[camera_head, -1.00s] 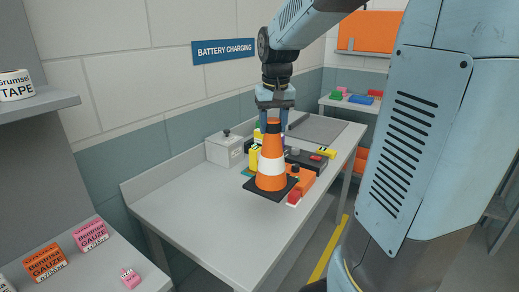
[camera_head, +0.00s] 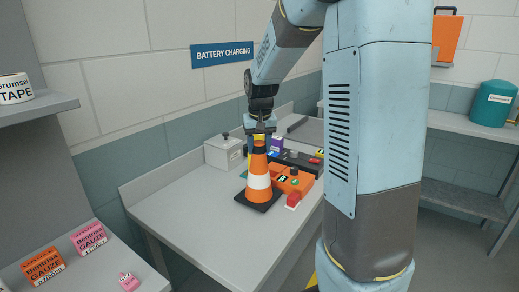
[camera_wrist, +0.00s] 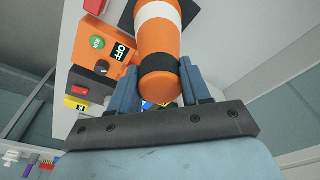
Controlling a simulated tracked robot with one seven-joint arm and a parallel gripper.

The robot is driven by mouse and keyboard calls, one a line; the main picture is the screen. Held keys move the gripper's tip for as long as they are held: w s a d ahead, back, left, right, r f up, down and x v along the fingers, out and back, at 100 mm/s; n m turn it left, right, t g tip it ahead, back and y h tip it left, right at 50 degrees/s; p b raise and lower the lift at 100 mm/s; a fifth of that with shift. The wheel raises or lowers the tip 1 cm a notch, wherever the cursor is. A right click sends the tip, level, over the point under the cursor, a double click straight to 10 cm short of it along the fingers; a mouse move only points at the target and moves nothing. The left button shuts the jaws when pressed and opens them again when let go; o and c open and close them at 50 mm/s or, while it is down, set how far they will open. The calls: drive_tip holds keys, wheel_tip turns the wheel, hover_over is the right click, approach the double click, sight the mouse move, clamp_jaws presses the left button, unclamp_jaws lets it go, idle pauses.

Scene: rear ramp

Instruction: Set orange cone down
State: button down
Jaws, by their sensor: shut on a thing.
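The orange cone (camera_head: 259,182) has a white band, a dark top band and a black square base. It is upright over the grey bench (camera_head: 185,214), close to its surface; I cannot tell whether the base touches. My gripper (camera_head: 259,142) is shut on the cone's top from above. In the wrist view, the two blue fingers of my gripper (camera_wrist: 160,88) stand on either side of the cone (camera_wrist: 160,45) near its dark band. Part of the base lies outside the wrist view.
An orange control box (camera_head: 292,182) with buttons stands right beside the cone. A white box (camera_head: 223,152) is behind it to the left. A purple item (camera_head: 277,145) and dark equipment lie farther back. The bench's front left is clear. A shelf with gauze boxes (camera_head: 88,237) is at left.

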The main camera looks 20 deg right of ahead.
drive_tip(key=shift+f, duration=0.6)
drive_tip(key=c, duration=0.5)
unclamp_jaws()
drive_tip(key=shift+r, duration=0.1)
